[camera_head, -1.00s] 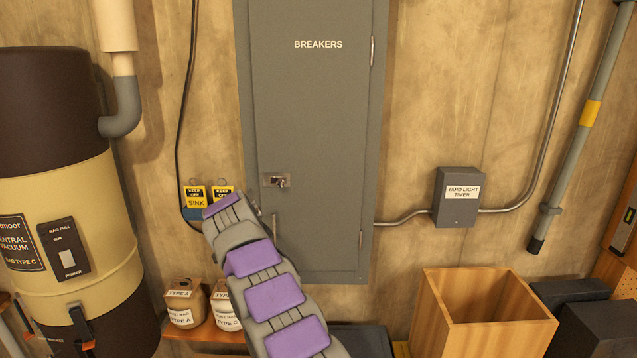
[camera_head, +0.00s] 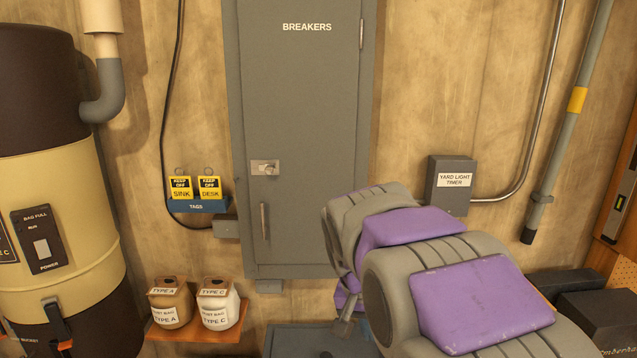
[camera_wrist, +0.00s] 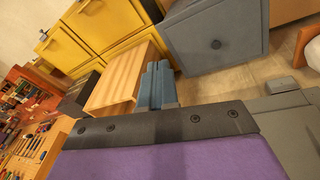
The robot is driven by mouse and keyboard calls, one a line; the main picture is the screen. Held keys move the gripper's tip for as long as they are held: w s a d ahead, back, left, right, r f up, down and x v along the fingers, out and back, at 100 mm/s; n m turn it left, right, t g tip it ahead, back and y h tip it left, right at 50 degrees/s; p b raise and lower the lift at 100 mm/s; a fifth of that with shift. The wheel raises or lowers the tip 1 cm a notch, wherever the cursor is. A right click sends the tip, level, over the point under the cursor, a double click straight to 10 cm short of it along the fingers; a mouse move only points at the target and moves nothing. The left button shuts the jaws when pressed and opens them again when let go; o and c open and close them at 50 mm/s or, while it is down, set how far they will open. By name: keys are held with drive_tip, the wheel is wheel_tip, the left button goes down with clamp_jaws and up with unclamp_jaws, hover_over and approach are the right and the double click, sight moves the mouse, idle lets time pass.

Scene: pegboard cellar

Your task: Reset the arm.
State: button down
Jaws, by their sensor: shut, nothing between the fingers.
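My arm, grey with purple pads, reaches in from the lower right of the head view and bends downward in front of the wall, right of the breaker cabinet's lower part. In the head view its end is mostly hidden behind its own links. In the wrist view my gripper (camera_wrist: 157,86) shows as blue-grey fingers close together beyond a dark bar with screws. It is shut and empty. It points toward a wooden box (camera_wrist: 118,78), and I cannot tell the distance.
The grey breaker cabinet (camera_head: 300,110) is closed. Left of it are a tag rack (camera_head: 197,206) with SINK and DESK tags, two dust bag jugs on a shelf (camera_head: 215,334), and a vacuum (camera_head: 60,190).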

drive_tip(key=s+d+f+n+g+b, duration=0.1)
drive_tip(key=s+f, duration=0.3)
drive_tip(key=s, duration=0.6)
drive_tip(key=s+d+f+n+g+y+b, duration=0.1)
drive_tip(key=s+f, duration=0.4)
drive_tip(key=s, duration=0.5)
drive_tip(key=s+d+f+n+g+y+b, duration=0.1)
drive_tip(key=s+d+f+b, duration=0.1)
drive_tip(key=s, duration=0.9)
wheel_tip(320, 180, down, 2)
drive_tip(key=shift+d+f+n+b, duration=0.3)
drive_tip(key=shift+d+b, duration=0.1)
drive_tip(key=shift+d, duration=0.5)
drive_tip(key=shift+a, duration=0.3)
drive_tip(key=shift+d, duration=0.15)
